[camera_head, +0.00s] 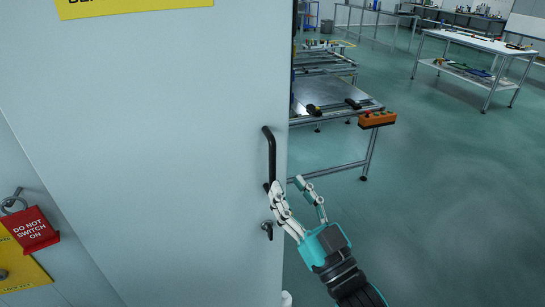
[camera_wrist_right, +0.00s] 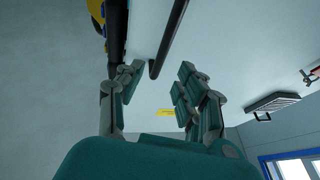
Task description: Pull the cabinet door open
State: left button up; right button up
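The pale grey cabinet door (camera_head: 170,150) fills the left half of the head view. A black vertical bar handle (camera_head: 270,150) is near its right edge, with a small dark lock or key (camera_head: 267,229) below it. My right gripper (camera_head: 286,185) is open, one finger at the handle's lower end and the other out to the right, past the door edge. In the right wrist view, the fingers (camera_wrist_right: 158,75) are spread and the black bar (camera_wrist_right: 168,40) reaches down between their tips. I cannot tell whether a finger touches it. My left gripper is not in view.
A red padlock tag (camera_head: 35,232) hangs at the lower left. A metal workbench (camera_head: 335,95) with an orange control box (camera_head: 377,119) stands behind the door edge. Another table (camera_head: 480,42) is at the back right. The green floor (camera_head: 450,190) on the right is clear.

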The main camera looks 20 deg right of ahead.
aim_at(274, 165)
jog(key=p+x, duration=0.1)
jog(key=x, duration=0.6)
jog(key=shift+w+p, duration=0.1)
jog(key=shift+p, duration=0.25)
grip_shut()
